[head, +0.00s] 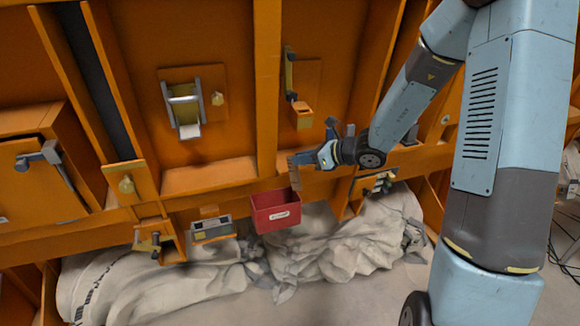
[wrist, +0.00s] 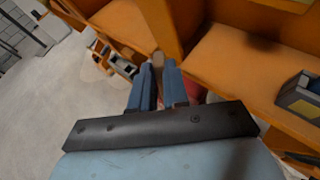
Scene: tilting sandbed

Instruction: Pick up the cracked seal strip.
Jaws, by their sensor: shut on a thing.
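My gripper (head: 308,158) is in front of the orange frame, above and slightly right of a red bin. Its two blue fingers (wrist: 158,72) show in the wrist view, closed on a narrow brownish strip. This appears to be the cracked seal strip (head: 293,178); it hangs down from the fingertips in the head view. In the wrist view only a small tan end of the strip (wrist: 158,58) shows between the fingers. Any crack is too small to make out. I cannot tell whether the strip's lower end touches the bin.
The red bin (head: 276,214) hangs on the lower orange beam. A grey box-like fitting (head: 212,231) is left of it. A roll holder (head: 183,104) and a small orange box (head: 302,115) are on the panels above. Crumpled grey cloth (head: 340,248) lies below.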

